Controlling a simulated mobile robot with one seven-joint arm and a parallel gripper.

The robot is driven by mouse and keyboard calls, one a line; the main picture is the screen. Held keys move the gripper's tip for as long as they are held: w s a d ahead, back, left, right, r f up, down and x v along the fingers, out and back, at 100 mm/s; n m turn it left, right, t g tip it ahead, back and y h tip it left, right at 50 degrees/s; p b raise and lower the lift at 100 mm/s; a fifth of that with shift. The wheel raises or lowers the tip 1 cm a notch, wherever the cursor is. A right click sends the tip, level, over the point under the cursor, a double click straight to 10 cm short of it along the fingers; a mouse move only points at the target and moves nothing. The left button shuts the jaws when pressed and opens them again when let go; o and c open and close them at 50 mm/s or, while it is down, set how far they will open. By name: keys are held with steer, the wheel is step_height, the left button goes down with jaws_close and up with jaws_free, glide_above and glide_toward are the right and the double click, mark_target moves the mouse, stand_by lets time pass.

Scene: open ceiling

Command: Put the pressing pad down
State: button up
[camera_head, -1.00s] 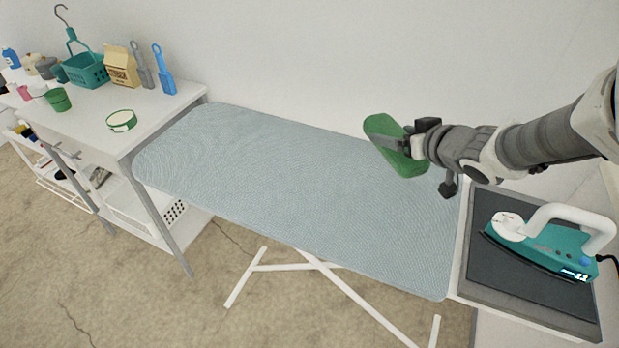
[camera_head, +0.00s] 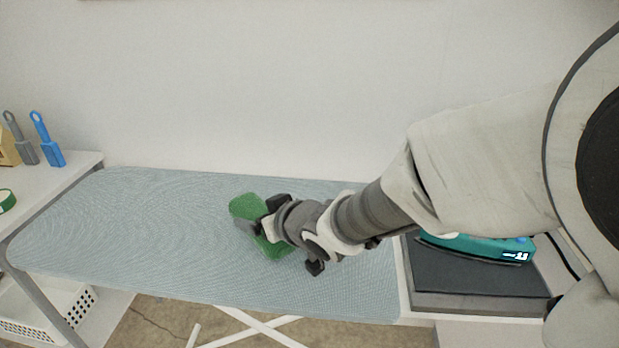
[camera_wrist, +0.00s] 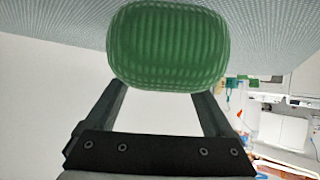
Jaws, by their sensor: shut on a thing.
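The pressing pad is green and rounded (camera_head: 246,207). My gripper (camera_head: 262,222) is shut on it over the middle of the ironing board (camera_head: 130,225), which has a pale blue-grey patterned cover. In the wrist view the ribbed green pad (camera_wrist: 168,45) sits between the two fingers of my gripper (camera_wrist: 165,85), with the board cover (camera_wrist: 60,20) beyond it. My gripper hides part of the pad in the head view. I cannot tell whether the pad touches the cover.
A teal iron (camera_head: 480,246) rests on a dark pad (camera_head: 470,280) at the board's right end, partly behind my arm. A white table (camera_head: 60,178) at the left holds blue (camera_head: 47,140) and grey brushes (camera_head: 20,140). The board around the pad is largely clear.

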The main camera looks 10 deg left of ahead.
steer(key=shift+f, duration=0.6)
steer(key=shift+f, duration=0.15)
steer(key=o, duration=1.4)
steer(key=shift+o, duration=0.2)
